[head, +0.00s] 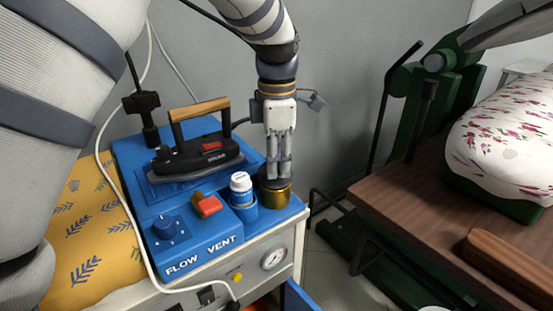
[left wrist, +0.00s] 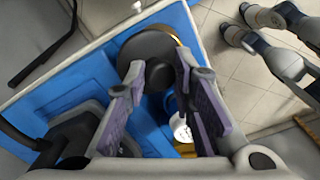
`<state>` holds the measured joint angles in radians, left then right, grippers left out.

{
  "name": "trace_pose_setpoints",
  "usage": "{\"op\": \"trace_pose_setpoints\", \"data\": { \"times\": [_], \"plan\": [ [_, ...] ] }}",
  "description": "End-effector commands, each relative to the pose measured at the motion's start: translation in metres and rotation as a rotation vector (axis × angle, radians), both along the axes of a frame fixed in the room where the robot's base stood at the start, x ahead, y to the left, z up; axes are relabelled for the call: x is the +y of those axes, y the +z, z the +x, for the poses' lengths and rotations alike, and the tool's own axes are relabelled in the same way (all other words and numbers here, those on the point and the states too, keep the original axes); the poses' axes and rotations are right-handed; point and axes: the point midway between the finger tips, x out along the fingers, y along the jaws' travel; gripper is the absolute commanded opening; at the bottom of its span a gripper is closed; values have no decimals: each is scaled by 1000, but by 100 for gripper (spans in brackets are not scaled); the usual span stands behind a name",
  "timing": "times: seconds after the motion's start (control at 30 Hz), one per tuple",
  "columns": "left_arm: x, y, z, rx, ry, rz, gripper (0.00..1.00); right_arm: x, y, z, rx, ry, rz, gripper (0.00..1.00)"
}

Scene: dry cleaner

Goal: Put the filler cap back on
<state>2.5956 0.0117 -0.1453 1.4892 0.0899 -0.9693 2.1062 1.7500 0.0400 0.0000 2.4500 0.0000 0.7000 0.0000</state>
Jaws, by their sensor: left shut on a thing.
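My left gripper (head: 279,178) points straight down at the right front corner of the blue steam unit. It is shut on the filler cap (head: 264,183), a dark round disc held at the fingertips. The cap sits at the top of the brass filler neck (head: 275,198); I cannot tell whether it touches or is fully seated. In the left wrist view, the dark cap (left wrist: 148,48) lies beyond the fingers, with a brass edge showing at its right. My right gripper is not in view.
A white-capped blue bottle (head: 241,187) stands just left of the neck. A black iron (head: 198,157) with a wooden handle rests behind it. A red switch (head: 207,206) and blue knob (head: 168,228) are at the front. A pressing table (head: 450,205) stands to the right across a gap.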

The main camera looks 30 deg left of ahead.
Motion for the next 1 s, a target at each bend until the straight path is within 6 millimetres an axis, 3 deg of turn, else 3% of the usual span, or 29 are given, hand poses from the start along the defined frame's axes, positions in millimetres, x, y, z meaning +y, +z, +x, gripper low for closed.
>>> {"op": "trace_pose_setpoints", "data": {
  "times": [0.03, 1.0],
  "plan": [
    [-4, -8, -6, 31, 0, -10, 0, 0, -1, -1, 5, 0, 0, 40],
    [-10, 4, -12, 22, -1, -11, 0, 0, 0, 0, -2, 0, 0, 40]
  ]
}}
